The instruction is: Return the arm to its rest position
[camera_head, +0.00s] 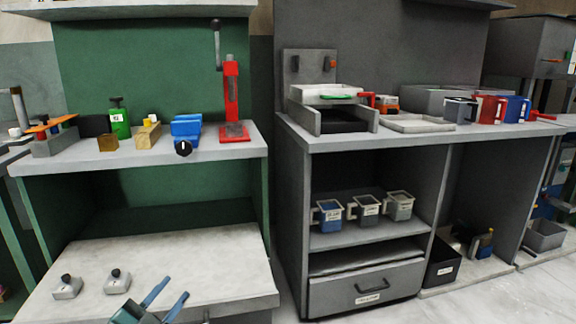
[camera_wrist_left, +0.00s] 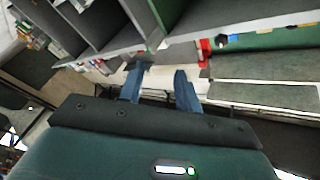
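My left gripper (camera_head: 164,300) shows at the bottom of the head view, in front of the low pale shelf of the green bench. Its two blue-grey fingers are spread apart with nothing between them. The same fingers show in the left wrist view (camera_wrist_left: 160,84), also apart and empty, with shelving and floor beyond them. My right gripper is in neither view.
Two small knobbed weights (camera_head: 117,281) sit on the low shelf (camera_head: 220,262) near my left gripper. A red press (camera_head: 233,100) stands on the green bench. The grey cabinet (camera_head: 292,200) holds several jugs (camera_head: 367,209) above a closed drawer (camera_head: 366,288).

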